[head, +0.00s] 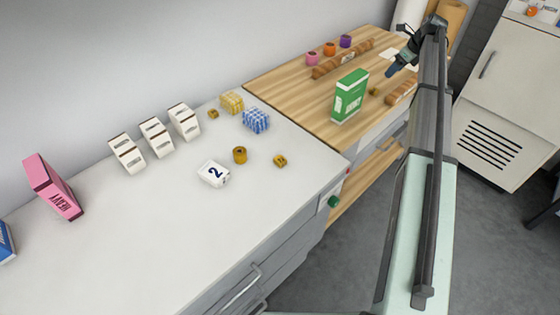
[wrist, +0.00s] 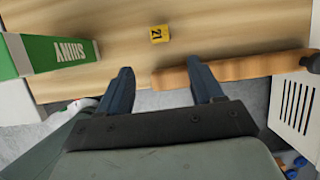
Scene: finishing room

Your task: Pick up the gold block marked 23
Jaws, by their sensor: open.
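A small gold block (wrist: 159,34) lies on the wooden top in the wrist view. Its dark marking looks like 21, but it is small and turned. It also shows in the head view (head: 374,91), near the green box. Two more small gold blocks lie on the white counter, one at the back (head: 213,113) and one near the front edge (head: 280,161); their markings are too small to read. My gripper (wrist: 159,68) is open and empty, with the gold block ahead of the gap between its fingers. In the head view my gripper (head: 390,72) is above the wooden top.
A green and white box (head: 350,96) stands left of the gold block. A brown roller-like piece (wrist: 235,68) lies close on its right in the wrist view. Another long brown piece (head: 342,59) lies behind. The white counter (head: 120,235) holds several boxes and white blocks.

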